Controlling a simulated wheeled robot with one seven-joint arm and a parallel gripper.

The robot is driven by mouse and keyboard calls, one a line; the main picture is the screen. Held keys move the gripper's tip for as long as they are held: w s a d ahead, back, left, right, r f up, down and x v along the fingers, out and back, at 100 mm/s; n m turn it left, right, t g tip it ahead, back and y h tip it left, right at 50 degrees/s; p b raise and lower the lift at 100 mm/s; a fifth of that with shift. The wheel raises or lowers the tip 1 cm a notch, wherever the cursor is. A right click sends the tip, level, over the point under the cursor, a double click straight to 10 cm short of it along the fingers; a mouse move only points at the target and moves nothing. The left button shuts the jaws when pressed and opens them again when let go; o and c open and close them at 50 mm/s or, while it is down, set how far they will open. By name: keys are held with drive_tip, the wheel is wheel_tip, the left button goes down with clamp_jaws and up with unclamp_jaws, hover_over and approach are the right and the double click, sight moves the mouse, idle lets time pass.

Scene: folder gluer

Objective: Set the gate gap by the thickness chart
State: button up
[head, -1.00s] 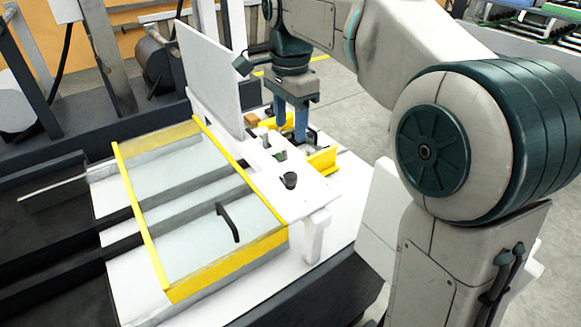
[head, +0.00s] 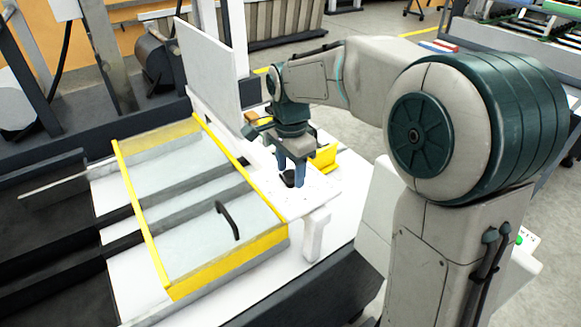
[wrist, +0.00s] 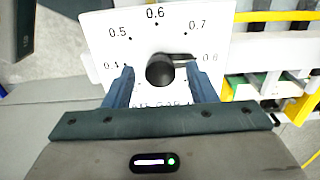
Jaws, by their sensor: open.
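A black round knob (wrist: 160,70) with a pointer sits on a white dial plate (wrist: 105,35) marked 0.4 to 0.8 in the wrist view. Its pointer aims right, at about the 0.8 mark. The printing below the knob is partly hidden by my gripper. My gripper (wrist: 158,82) is open, with one blue finger on each side of the knob; I cannot tell whether they touch it. In the head view my gripper (head: 292,182) is over the knob (head: 288,179) on the white plate (head: 312,203). No readable thickness chart shows.
A yellow-framed clear cover (head: 225,262) with a black handle (head: 228,221) lies left of the dial. An upright white panel (head: 208,75) stands behind. Yellow parts (head: 325,157) lie just beyond my gripper.

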drive_tip(key=shift+c, duration=0.2)
drive_tip(key=c, duration=0.9)
